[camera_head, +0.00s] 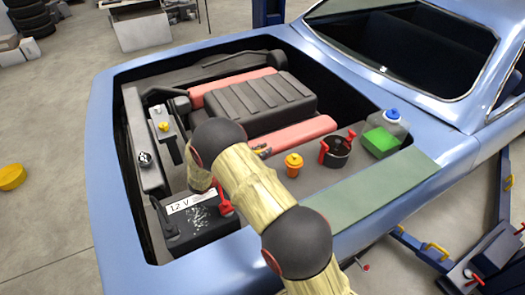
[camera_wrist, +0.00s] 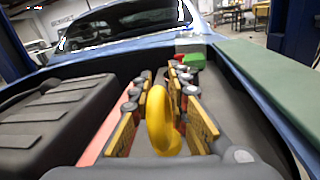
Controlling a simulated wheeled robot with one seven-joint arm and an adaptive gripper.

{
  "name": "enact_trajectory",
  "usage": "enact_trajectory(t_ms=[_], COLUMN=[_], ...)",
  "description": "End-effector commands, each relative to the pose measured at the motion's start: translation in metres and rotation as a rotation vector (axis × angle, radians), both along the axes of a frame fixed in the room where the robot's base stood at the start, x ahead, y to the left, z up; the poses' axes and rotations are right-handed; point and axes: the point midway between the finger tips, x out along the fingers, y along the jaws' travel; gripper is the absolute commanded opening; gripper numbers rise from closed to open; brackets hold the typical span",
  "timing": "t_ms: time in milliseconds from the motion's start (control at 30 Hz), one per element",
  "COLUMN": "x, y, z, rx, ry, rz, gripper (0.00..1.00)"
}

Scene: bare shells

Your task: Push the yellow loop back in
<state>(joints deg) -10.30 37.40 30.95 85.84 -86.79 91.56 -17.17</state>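The yellow loop (camera_wrist: 160,122) stands upright in the middle of the wrist view. My gripper (camera_wrist: 163,90) is open, with one finger on each side of the loop. A gap shows between the loop and the left finger; the right finger is closer, and I cannot tell if it touches. The lower end of the loop and its seat are hidden. In the head view, my arm covers the loop, and only a small part of my gripper (camera_head: 262,150) shows past it.
The engine bay holds a ribbed black engine cover (camera_head: 262,104), a red bar (camera_head: 300,134), an orange cap (camera_head: 293,165), a black pot with red handles (camera_head: 336,150), a green-filled bottle (camera_head: 382,140) and a 12 V battery (camera_head: 195,220). The blue car body (camera_head: 110,190) rims the bay.

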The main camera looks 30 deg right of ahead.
Motion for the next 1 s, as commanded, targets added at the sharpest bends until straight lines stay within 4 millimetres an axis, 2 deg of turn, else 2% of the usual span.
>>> enact_trajectory(t_ms=[167, 767, 867, 1000], x=[0.002, 0.004, 0.005, 0.005], y=[0.001, 0.002, 0.002, 0.002], z=[0.001, 0.003, -0.002, -0.026], rx=[0.001, 0.001, 0.001, 0.002], ry=[-0.005, -0.01, -0.01, -0.009], rz=[0.004, 0.008, 0.008, 0.009], gripper=[0.0, 0.0, 0.0, 0.0])
